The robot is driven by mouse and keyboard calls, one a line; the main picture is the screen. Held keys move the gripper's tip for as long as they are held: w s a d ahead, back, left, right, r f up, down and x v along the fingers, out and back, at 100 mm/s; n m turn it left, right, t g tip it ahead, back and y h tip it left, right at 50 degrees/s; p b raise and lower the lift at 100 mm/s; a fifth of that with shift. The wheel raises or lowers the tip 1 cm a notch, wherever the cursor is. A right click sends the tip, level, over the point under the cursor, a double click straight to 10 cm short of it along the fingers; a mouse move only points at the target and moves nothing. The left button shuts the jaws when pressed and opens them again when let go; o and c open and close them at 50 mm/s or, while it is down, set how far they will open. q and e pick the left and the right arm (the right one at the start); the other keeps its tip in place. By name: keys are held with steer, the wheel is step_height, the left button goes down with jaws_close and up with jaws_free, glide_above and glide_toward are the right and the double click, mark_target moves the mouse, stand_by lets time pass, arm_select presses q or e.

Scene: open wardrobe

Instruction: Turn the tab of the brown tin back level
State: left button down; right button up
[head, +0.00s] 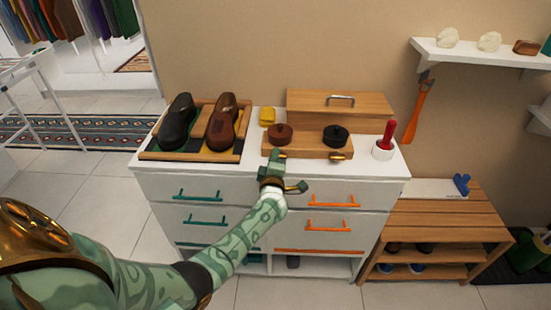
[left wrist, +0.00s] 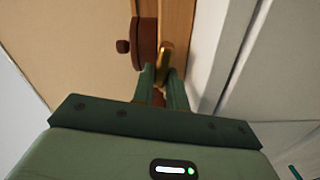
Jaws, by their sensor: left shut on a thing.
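The brown tin (head: 281,134), round with a small knob on its lid, sits on a wooden board (head: 308,151) on top of the white dresser. In the left wrist view the brown tin (left wrist: 146,38) is just beyond my fingers. Its brass tab (left wrist: 167,52) shows at the tips, running roughly along the board's edge; its exact tilt is hard to tell. My left gripper (head: 277,154) is at the board's front, below the brown tin, with its fingers (left wrist: 162,78) shut on the tab. The gripper hides the tab in the head view. My right gripper is not in view.
A black tin (head: 335,137) with a brass tab (head: 341,156) in front stands to the right on the board. A shoe tray (head: 190,156) is left, a yellow block (head: 267,116) and wooden box (head: 335,107) behind, a red-handled item (head: 386,137) in a white cup right.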

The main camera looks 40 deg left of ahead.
arm_select(q)
steer(key=shift+f+n, duration=0.25)
steer(key=shift+n, duration=0.95)
steer(key=c, duration=1.4)
jaws_free()
steer(key=shift+s, duration=0.1)
steer(key=shift+s+d, duration=0.25)
steer(key=shift+s, duration=0.05)
steer(key=p+v, duration=0.3)
steer(key=v, duration=1.2)
steer(key=shift+s, duration=0.25)
steer(key=shift+r, duration=0.1)
